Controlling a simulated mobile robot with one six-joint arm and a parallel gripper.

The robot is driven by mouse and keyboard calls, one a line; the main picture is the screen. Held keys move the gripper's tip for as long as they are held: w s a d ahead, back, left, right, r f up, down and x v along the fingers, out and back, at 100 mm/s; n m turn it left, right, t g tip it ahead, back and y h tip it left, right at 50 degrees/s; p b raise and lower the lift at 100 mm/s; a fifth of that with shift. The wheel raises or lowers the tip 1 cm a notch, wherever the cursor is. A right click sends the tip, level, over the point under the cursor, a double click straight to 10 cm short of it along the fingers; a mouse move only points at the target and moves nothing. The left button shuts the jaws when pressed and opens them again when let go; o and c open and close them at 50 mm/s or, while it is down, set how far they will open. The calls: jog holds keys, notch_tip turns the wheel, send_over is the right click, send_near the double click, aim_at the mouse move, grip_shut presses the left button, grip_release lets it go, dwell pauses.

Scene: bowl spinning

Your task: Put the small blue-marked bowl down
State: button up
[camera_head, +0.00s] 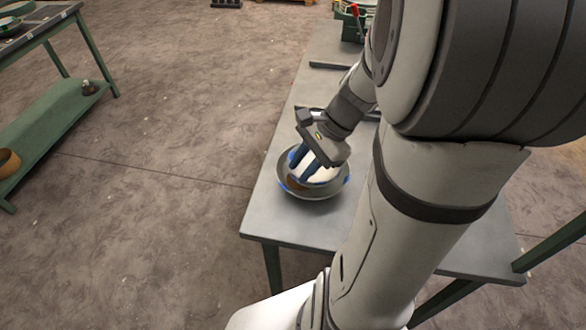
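A round grey bowl (316,194) with blue marks on its rim sits near the front left end of the grey table. Inside it shows a white rounded shape (329,173) with a blue patch, and a brown area at the lower left. The white shape may be a smaller bowl; I cannot tell for certain. My gripper (301,172) comes down from the upper right, with its two dark blue fingers reaching into the grey bowl. The fingers look slightly apart. Their tips are partly hidden, so I cannot tell whether they hold anything.
The grey table (285,223) is bare around the bowl, with its left and front edges close. Dark bars lie farther back, and a green crate (353,27) stands at the far end. A green shelf table (62,112) stands at the left across open floor. My arm hides the table's right side.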

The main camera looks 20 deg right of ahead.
jog(key=s+a+r+n+t+h, duration=0.1)
jog(key=s+a+r+n+h, duration=0.3)
jog(key=n, duration=1.1)
jog(key=shift+s+a+r+n+t+h, duration=0.2)
jog(key=shift+s+r+n+t+h, duration=0.15)
jog(key=shift+r+h, duration=0.5)
jog(key=shift+f, duration=0.2)
